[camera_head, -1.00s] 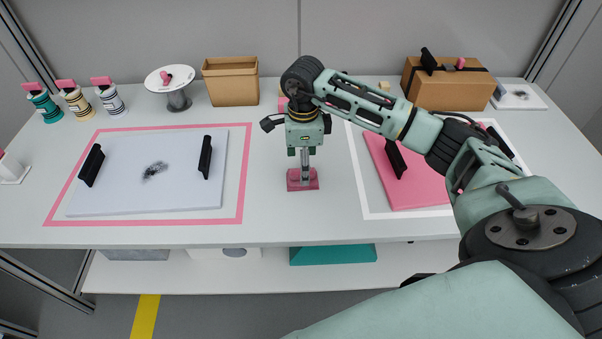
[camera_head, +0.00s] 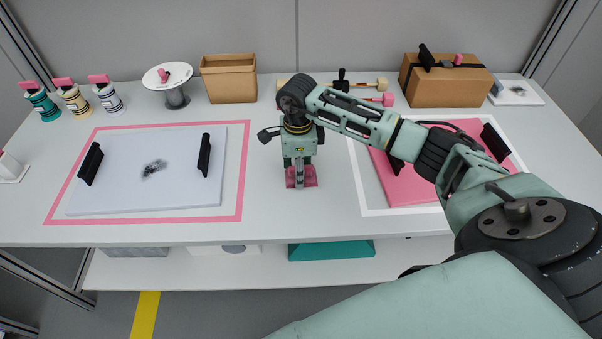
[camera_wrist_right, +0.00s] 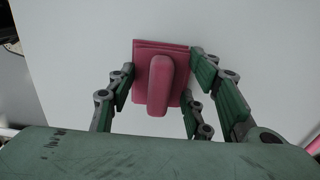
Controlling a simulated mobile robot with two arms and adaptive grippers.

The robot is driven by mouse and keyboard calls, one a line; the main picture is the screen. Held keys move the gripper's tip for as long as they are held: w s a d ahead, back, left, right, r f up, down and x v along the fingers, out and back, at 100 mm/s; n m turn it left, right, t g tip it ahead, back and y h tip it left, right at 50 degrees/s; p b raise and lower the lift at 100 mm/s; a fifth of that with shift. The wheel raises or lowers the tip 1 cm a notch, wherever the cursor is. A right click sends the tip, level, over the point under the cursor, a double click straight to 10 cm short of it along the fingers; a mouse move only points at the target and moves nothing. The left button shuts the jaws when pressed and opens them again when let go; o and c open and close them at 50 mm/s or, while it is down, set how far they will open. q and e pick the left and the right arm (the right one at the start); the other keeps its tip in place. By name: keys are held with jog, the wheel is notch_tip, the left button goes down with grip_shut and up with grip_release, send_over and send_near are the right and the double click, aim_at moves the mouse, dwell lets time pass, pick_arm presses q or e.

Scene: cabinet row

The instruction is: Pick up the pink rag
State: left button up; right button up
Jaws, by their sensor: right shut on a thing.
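The pink rag (camera_head: 309,182) is at the middle of the white table, below my right gripper (camera_head: 300,172). In the right wrist view, the rag (camera_wrist_right: 177,60) is a flat pink square with a rounded raised grip facing the camera. The right gripper (camera_wrist_right: 162,92) is shut on it, its green fingers at the left and right sides. The rag is at or very near the tabletop; I cannot tell whether it touches. The fingers hide part of it in the head view. My left gripper is not in view.
A white board (camera_head: 120,190) in a pink frame lies left. A pink board (camera_head: 405,188) lies right, partly behind my right arm. Bottles (camera_head: 77,103), an open brown box (camera_head: 229,84), mallets (camera_head: 365,84) and a cardboard box (camera_head: 447,88) stand behind. The tabletop around the rag is clear.

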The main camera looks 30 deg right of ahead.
jog(key=shift+c, duration=1)
jog(key=shift+w+r, duration=0.1)
jog(key=shift+r, duration=0.35)
jog(key=r, duration=0.2)
jog(key=d+r+b, duration=0.1)
jog(key=shift+s+d+r, duration=0.1)
jog(key=shift+s+r, duration=0.2)
jog(key=s+d+r+b, duration=0.2)
jog(key=s+d+r, duration=0.3)
jog(key=d, duration=0.4)
jog(key=shift+s+r, duration=0.25)
jog(key=shift+r, duration=0.5)
